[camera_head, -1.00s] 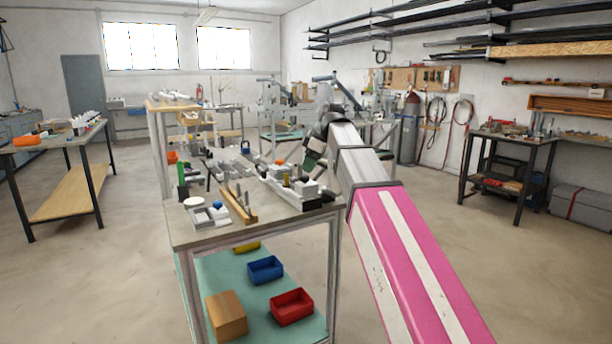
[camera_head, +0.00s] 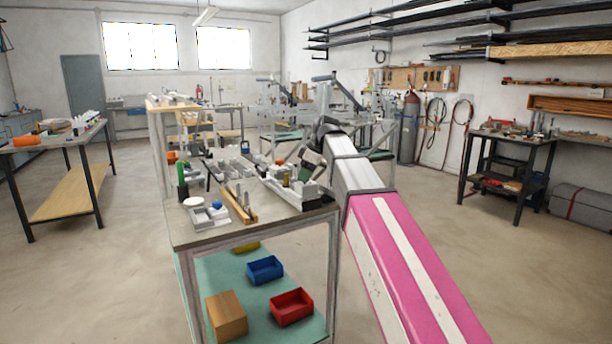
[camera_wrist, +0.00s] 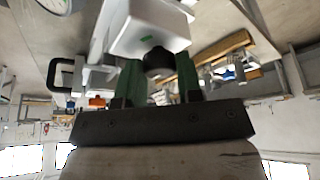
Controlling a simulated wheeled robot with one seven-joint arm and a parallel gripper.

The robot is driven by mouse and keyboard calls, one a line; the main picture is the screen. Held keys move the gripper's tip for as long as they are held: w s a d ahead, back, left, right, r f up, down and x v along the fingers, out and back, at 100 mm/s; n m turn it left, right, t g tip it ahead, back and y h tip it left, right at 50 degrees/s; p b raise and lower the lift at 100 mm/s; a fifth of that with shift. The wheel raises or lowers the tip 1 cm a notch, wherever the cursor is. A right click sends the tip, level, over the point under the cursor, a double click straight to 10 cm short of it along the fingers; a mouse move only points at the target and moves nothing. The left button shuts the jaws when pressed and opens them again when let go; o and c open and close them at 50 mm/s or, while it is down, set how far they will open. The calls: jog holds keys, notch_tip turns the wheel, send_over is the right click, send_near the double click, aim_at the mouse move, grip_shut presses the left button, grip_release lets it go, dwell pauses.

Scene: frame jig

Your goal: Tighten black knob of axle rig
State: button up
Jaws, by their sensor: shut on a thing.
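The black knob (camera_wrist: 158,62) shows in the wrist view on the near face of a white block of the axle rig (camera_wrist: 146,28). My gripper (camera_wrist: 159,70) has its two green fingers on either side of the knob, shut on it. In the head view my gripper (camera_head: 308,168) reaches down to the right side of the workbench, beside the grey and white rig (camera_head: 290,192). The knob itself is hidden there behind the arm and rig parts.
The workbench (camera_head: 250,229) also carries a wooden rail (camera_head: 238,205), a white round part (camera_head: 194,202) and a green bottle-like item (camera_head: 182,180). Blue (camera_head: 265,268) and red (camera_head: 291,304) bins stand on the lower shelf.

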jog(key=m+t, duration=0.1)
jog(key=m, duration=0.1)
jog(key=m+h, duration=0.1)
jog(key=m, duration=0.2)
jog(key=shift+s+m+t, duration=0.15)
jog(key=shift+m+t, duration=0.15)
jog(key=shift+t, duration=0.1)
jog(key=m+h, duration=0.1)
jog(key=m, duration=0.1)
jog(key=m+t, duration=0.1)
jog(key=m, duration=0.2)
jog(key=shift+a+h, duration=0.15)
jog(key=shift+h, duration=0.25)
jog(key=m+h, duration=0.1)
jog(key=m, duration=0.2)
jog(key=m+h, duration=0.1)
jog(key=m, duration=0.2)
jog(key=shift+t, duration=0.4)
jog(key=m+h, duration=0.1)
jog(key=m, duration=0.1)
jog(key=m+g+h, duration=0.1)
jog(key=m, duration=0.2)
jog(key=shift+a+m, duration=0.15)
jog(key=shift+m, duration=0.15)
jog(key=o, duration=0.6)
